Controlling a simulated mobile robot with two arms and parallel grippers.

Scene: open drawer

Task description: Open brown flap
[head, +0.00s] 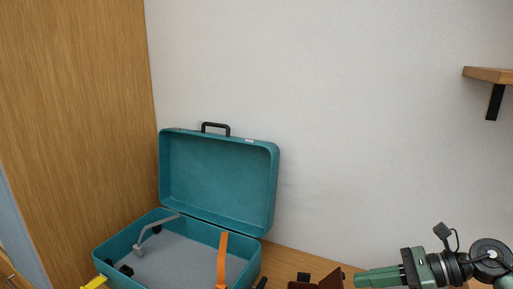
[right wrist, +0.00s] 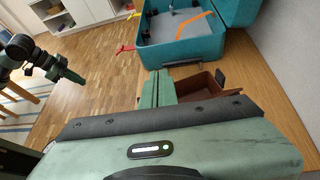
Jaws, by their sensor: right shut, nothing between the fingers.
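A small brown box (right wrist: 200,83) sits at the right of the wooden surface in the right wrist view. Its hollow inside seems to show, and a dark clasp (right wrist: 220,77) is at its right end. In the head view only a brown part (head: 328,281) shows at the bottom edge, tilted, with a black piece beside it. I cannot tell how far the flap is open. My right gripper (head: 378,278) is shut and empty, just right of the brown part. My left gripper (right wrist: 70,74) is small there, away at the left.
An open teal suitcase (head: 218,180) stands behind and left of the brown box, lid raised, with an orange strap (head: 222,258) and a grey stay. A wooden wall (head: 75,120) is at left, and a shelf (head: 490,75) at upper right. Open floor (right wrist: 90,100) shows at left.

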